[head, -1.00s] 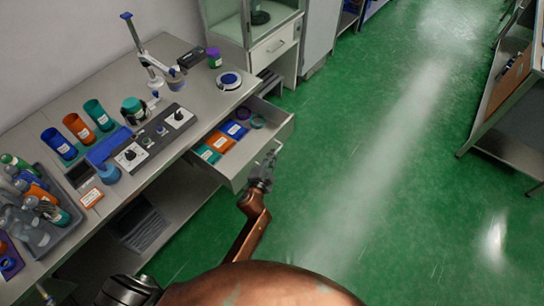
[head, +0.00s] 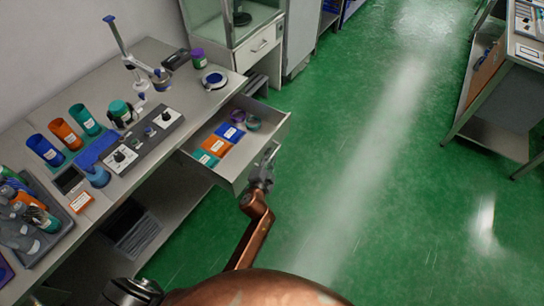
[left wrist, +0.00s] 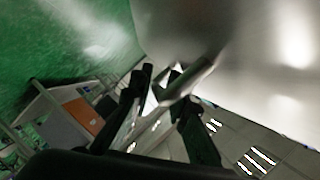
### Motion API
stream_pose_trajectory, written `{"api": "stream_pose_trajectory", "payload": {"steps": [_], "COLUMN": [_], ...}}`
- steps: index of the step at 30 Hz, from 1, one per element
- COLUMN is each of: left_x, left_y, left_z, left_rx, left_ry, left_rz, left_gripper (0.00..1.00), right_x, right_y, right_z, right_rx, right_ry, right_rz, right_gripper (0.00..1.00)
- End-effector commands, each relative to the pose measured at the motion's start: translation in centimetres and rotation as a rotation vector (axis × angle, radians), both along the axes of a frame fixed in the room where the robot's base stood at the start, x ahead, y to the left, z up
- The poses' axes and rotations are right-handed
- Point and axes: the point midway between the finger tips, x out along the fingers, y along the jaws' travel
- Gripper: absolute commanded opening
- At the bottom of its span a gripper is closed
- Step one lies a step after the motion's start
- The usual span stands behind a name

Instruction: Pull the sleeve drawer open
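The sleeve drawer (head: 268,140) stands pulled out from under the bench's right side. Inside it lie teal, orange and blue labelled packs (head: 216,145) and round purple and green items toward its far end. A metal handle (head: 272,153) is on the drawer front. My left gripper (head: 264,176) is at that handle. In the left wrist view the two dark fingers (left wrist: 166,84) are close in on a bright bar of the handle, with the pale drawer front beyond. The exact contact is partly hidden. My right gripper is not in view.
The bench (head: 190,105) carries a control panel (head: 140,138), several coloured cups, a stand (head: 130,55) and a grey tray (head: 50,225) of bottles. A glass-topped cabinet (head: 258,48) stands beyond. Green floor (head: 360,190) right of the drawer is clear, up to another table (head: 500,100).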

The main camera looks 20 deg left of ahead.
Motion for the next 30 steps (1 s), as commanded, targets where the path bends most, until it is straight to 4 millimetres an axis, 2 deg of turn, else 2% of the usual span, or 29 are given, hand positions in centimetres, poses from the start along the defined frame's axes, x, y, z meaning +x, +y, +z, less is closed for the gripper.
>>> {"api": "stream_pose_trajectory", "payload": {"steps": [1,3,4,8,21,25,30], "left_x": [0.0,-0.1,-0.2,-1.5,-9.8,-11.1,-11.7], "left_y": [0.0,-0.1,-0.1,-0.2,-0.9,-1.0,-1.1], "left_z": [0.0,0.0,0.0,0.3,2.0,2.4,2.6], "left_rx": [0.000,0.001,0.001,0.002,-0.001,0.000,0.000], "left_ry": [0.000,0.000,0.000,0.000,0.001,0.000,0.000], "left_rz": [0.000,-0.001,-0.001,0.000,-0.002,-0.001,-0.002], "left_gripper": [0.16,0.16,0.16,0.16,0.16,0.16,0.16], "right_x": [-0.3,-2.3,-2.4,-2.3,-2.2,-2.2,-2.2], "right_y": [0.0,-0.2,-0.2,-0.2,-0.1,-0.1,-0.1], "right_z": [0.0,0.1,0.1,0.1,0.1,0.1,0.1], "right_rx": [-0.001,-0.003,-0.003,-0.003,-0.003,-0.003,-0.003], "right_ry": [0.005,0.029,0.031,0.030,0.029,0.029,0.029], "right_rz": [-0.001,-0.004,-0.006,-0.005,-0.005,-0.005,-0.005], "right_gripper": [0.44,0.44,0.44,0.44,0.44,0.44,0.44]}}
